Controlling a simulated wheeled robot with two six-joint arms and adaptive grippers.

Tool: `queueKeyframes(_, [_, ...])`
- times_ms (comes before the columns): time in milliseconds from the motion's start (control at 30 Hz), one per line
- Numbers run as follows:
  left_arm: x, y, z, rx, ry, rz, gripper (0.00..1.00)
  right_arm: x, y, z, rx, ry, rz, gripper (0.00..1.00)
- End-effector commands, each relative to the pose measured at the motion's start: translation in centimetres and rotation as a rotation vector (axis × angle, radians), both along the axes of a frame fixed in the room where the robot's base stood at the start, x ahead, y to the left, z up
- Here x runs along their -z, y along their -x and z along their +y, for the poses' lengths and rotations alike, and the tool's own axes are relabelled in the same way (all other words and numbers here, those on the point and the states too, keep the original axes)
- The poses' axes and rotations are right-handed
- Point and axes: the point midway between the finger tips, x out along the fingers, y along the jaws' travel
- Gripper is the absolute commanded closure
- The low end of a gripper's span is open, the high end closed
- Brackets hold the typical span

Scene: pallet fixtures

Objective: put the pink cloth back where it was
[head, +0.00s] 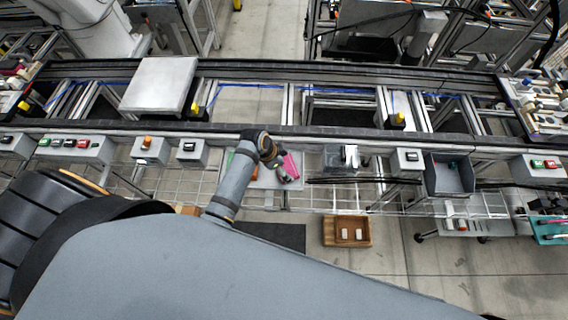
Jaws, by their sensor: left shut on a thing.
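The pink cloth (292,161) shows as a small bright patch beside my left gripper (287,177), just below the conveyor's front rail. My left gripper points down and to the right and is shut on the pink cloth; its fingers and wrist hide part of it. A pale flat tray or board (262,182) lies beneath the gripper and cloth. I cannot tell whether the cloth touches it. My right gripper is not in view.
A clear bin (340,158) stands just right of the gripper, and a grey bin (449,176) is further right. Control boxes (152,150) line the rail at left. A wooden tray (347,231) sits lower on the floor side. A metal plate (160,84) rests on the conveyor.

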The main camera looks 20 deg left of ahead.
Motion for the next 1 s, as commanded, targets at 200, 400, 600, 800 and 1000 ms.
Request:
queueKeyframes(200, [0.3,0.0,0.0,0.0,0.0,0.001,0.03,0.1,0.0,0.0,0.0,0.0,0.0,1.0])
queueKeyframes(400, [0.2,0.0,0.0,0.0,-0.001,0.001,0.0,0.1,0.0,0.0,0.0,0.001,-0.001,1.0])
queueKeyframes(600, [-0.1,0.0,0.0,0.0,-0.001,-0.001,0.0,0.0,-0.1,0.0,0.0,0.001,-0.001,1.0])
queueKeyframes(800, [-3.3,0.8,1.2,0.0,-0.003,-0.004,0.0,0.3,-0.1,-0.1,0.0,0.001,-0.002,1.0])
queueKeyframes(1000, [-7.8,2.0,2.7,0.0,-0.004,-0.003,0.0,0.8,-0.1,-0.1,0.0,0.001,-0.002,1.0])
